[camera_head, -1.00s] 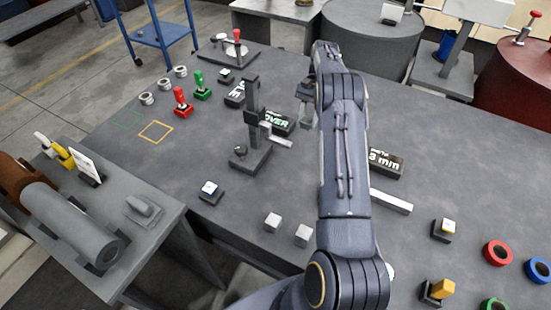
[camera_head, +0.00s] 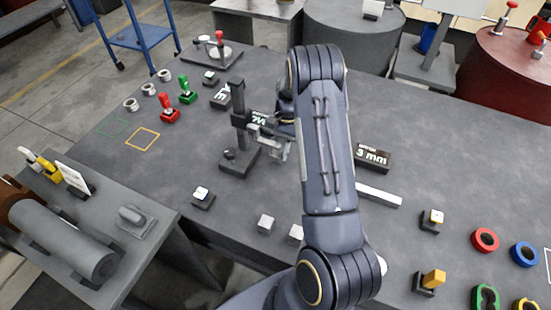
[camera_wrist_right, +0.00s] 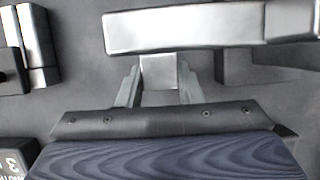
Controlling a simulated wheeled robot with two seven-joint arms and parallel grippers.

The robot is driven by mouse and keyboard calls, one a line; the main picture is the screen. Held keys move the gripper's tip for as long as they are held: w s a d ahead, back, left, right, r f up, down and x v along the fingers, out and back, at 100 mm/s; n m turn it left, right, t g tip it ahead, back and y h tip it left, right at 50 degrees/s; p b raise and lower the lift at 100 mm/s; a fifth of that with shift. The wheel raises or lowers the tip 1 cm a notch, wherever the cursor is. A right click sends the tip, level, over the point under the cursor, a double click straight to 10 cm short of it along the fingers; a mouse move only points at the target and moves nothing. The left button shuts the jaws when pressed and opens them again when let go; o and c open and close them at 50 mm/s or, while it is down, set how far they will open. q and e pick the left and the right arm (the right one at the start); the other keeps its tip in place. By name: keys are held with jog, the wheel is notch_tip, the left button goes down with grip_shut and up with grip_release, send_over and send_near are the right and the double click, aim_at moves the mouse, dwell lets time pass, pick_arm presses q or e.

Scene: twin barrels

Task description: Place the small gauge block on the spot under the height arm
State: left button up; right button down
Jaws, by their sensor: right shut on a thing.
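The dark height stand (camera_head: 238,105) stands upright on the table, with its base (camera_head: 248,166) below. Its silver height arm (camera_wrist_right: 185,28) runs across the top of the right wrist view. My right gripper (camera_wrist_right: 158,88) is shut on a small pale gauge block (camera_wrist_right: 158,72), with one finger on each side. The far end of the block meets the lower edge of the height arm in that view; I cannot tell whether they touch. The spot under the arm is hidden. In the head view my right forearm covers part of the gripper area. My left gripper is not in view.
A "3 mm" display (camera_head: 373,157) and a white bar (camera_head: 378,195) lie right of my arm. Red and green handles (camera_head: 169,110) (camera_head: 187,91) stand left of the stand.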

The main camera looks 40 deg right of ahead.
aim_at(277, 155)
jog(key=shift+s+a+f, duration=0.3)
jog(key=shift+a+f, duration=0.05)
jog(key=shift+a, duration=0.15)
jog(key=shift+s+a+f, duration=0.25)
jog(key=shift+a+f, duration=0.05)
jog(key=shift+a, duration=0.2)
jog(key=shift+a+f+p, duration=0.2)
jog(key=shift+f+p, duration=0.05)
jog(key=shift+p, duration=0.05)
jog(key=shift+f, duration=0.1)
jog(key=shift+f, duration=0.1)
jog(key=c, duration=1)
grip_release()
jog(key=shift+s, duration=0.1)
